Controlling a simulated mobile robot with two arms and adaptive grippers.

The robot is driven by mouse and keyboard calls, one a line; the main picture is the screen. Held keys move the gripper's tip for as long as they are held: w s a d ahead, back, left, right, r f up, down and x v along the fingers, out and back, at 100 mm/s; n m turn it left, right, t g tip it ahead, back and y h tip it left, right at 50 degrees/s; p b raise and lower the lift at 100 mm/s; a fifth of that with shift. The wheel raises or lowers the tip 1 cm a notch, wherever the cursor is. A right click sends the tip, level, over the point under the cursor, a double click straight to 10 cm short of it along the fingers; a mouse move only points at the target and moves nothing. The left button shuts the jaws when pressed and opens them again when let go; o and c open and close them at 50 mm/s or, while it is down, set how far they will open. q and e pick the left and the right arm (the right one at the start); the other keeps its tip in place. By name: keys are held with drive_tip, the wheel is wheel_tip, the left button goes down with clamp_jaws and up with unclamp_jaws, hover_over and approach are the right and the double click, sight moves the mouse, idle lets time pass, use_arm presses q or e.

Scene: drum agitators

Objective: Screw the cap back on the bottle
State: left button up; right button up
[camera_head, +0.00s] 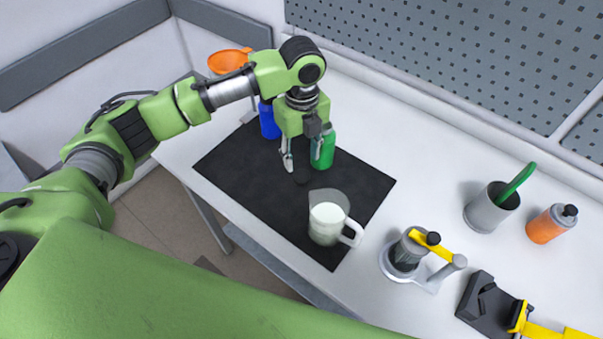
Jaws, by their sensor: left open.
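A green bottle (324,150) stands on the black mat (240,165); my left gripper hides part of its upper end, so I cannot tell whether it is capped. A blue bottle (268,122) stands to its left, partly behind my arm. A small dark round thing (302,179), hard to make out against the mat, looks like a black cap. My left gripper (302,160) points down, open, with its fingers apart just above this dark thing. Its right finger overlaps the green bottle in the view; I cannot tell if they touch. My right gripper is not in view.
A clear jug (327,220) of white liquid stands at the mat's right. Further right are a grey device with a yellow lever (428,243), a grey cup with a green handle (490,208), an orange bottle (551,224) and a black fixture (487,306). An orange funnel (228,62) is at the back left.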

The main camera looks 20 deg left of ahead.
sight(302, 176)
use_arm(q)
drive_tip(key=shift+f, duration=0.6)
drive_tip(key=shift+s+f, duration=0.1)
drive_tip(key=f+p, duration=0.2)
drive_tip(key=f, duration=0.2)
drive_tip(key=shift+s+f, duration=0.2)
drive_tip(key=shift+f, duration=0.3)
drive_tip(key=shift+c, duration=0.3)
drive_tip(key=c, duration=0.4)
